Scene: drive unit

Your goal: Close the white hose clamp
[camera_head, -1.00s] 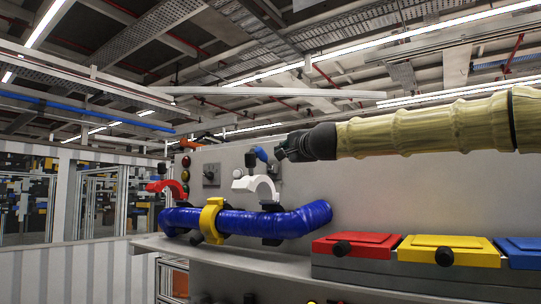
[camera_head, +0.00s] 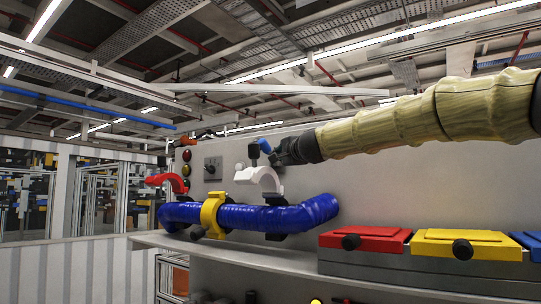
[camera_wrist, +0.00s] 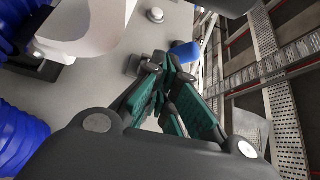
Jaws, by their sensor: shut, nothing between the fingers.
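The white hose clamp (camera_head: 268,182) stands raised and open above the right part of the blue hose (camera_head: 290,217). Its black lower part (camera_head: 276,237) is at the hose. The clamp's white arc fills the upper left of the wrist view (camera_wrist: 85,28), close to my gripper. My gripper (camera_head: 276,157) is just above and to the right of the white arc, by the panel. In the wrist view its fingers (camera_wrist: 164,66) are together and empty. I cannot tell whether they touch the clamp.
A yellow clamp (camera_head: 210,214) is closed around the hose. A red clamp (camera_head: 167,181) stands open at the left. A blue-capped part (camera_head: 264,146) is close by my gripper. Red (camera_head: 365,240) and yellow (camera_head: 466,243) boxes stand on the right of the ledge.

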